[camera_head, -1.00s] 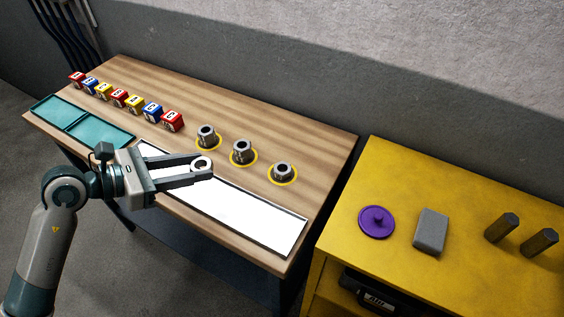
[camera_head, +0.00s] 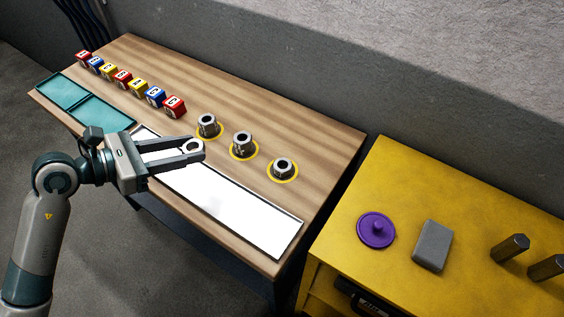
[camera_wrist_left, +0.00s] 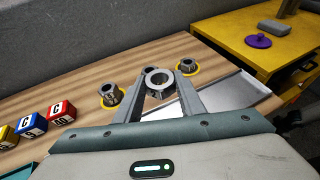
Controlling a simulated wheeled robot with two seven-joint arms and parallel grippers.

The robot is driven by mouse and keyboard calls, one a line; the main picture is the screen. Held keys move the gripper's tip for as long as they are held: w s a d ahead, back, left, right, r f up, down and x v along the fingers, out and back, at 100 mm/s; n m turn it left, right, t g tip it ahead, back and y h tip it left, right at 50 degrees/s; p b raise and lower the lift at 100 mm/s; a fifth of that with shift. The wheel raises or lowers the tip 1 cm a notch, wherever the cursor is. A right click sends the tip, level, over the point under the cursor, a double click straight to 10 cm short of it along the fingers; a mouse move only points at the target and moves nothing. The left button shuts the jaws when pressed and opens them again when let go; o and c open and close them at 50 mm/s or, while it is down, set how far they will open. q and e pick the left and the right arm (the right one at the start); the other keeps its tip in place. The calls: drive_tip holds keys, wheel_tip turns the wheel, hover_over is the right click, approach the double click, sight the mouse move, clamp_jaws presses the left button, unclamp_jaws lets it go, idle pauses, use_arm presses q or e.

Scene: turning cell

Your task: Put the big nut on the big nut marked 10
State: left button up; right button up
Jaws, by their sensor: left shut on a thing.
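My left gripper (camera_head: 194,147) is shut on a big grey nut (camera_head: 192,146), held level above the wooden table near the edge of the white tray. The held nut (camera_wrist_left: 158,80) also shows between the fingers in the left wrist view. Three grey nuts or nut stacks stand in yellow rings: a left one (camera_head: 207,124), a middle one (camera_head: 243,144) and a right one (camera_head: 282,168). The right one looks lowest. In the left wrist view a marked one (camera_wrist_left: 111,94) stands left of the fingers and another (camera_wrist_left: 188,65) right. The number 10 is not readable. My right gripper is not in view.
A row of lettered cubes (camera_head: 122,80) stands at the back left, beside a teal tray (camera_head: 98,119). A long white tray (camera_head: 240,211) lies along the front edge. A yellow cabinet (camera_head: 400,184) at right bears a purple lid (camera_head: 376,230), a grey block (camera_head: 433,245) and dark hex bars (camera_head: 510,248).

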use_arm(q)
drive_tip(key=shift+d, duration=0.2)
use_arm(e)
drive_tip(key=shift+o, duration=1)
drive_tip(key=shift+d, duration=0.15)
use_arm(q)
drive_tip(key=s+d+r+p, duration=0.1)
drive_tip(key=s+d, duration=0.2)
drive_tip(key=d, duration=0.8)
drive_tip(key=s+d+r+p, duration=0.1)
drive_tip(key=s+d, duration=0.3)
drive_tip(key=d, duration=0.8)
drive_tip(key=shift+d+r+p, duration=0.15)
drive_tip(key=shift+p, duration=0.4)
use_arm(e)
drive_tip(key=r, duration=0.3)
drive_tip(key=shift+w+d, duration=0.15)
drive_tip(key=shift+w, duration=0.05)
